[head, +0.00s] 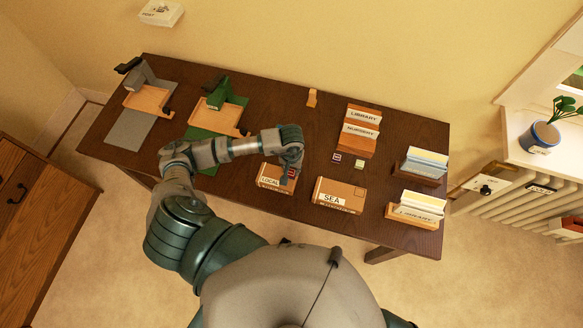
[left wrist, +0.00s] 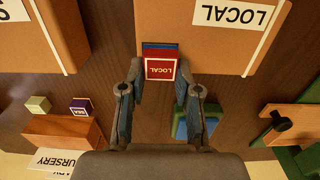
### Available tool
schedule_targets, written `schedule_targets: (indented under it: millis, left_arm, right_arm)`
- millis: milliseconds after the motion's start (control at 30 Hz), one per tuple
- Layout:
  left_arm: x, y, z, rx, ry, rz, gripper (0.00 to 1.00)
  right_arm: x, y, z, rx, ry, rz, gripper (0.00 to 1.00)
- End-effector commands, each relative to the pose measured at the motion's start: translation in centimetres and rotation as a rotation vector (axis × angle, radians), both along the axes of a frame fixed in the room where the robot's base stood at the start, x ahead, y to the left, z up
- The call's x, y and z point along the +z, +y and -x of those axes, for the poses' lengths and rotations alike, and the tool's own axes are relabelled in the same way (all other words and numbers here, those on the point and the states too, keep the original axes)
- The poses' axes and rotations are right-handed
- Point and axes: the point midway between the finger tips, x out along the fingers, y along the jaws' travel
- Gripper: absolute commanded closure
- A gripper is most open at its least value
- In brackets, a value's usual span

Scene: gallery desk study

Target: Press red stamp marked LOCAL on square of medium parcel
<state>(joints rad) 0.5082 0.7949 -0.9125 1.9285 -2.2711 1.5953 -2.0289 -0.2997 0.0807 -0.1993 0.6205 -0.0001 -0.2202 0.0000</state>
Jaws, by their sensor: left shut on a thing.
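My left gripper (head: 289,168) is shut on the red stamp marked LOCAL (left wrist: 162,68), which sits between its fingertips in the left wrist view (left wrist: 158,92). The stamp is over the edge of a brown parcel with a LOCAL label (head: 270,182), also at the top of the left wrist view (left wrist: 205,45). I cannot tell whether the stamp touches the parcel. The gripper and forearm hide part of this parcel, and its square is not clear. A second brown parcel labelled SEA (head: 338,195) lies to its right. My right gripper is not in view.
A small stamp marked SEA (left wrist: 81,107) and a pale block (left wrist: 38,104) stand near the NURSERY holder (head: 360,133). A green and blue item (left wrist: 207,122) is beside my finger. Card holders (head: 415,218) fill the right end; green (head: 218,105) and grey (head: 140,90) stations stand left.

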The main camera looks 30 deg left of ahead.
Motion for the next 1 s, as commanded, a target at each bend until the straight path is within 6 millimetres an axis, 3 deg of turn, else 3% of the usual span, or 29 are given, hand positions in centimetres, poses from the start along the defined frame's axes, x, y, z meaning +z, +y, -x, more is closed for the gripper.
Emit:
schedule_targets:
  millis: [1000]
  left_arm:
    - [-0.37,-0.06,0.12,-0.001,0.004,0.001,0.96]
  right_arm:
    - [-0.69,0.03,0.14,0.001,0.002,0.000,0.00]
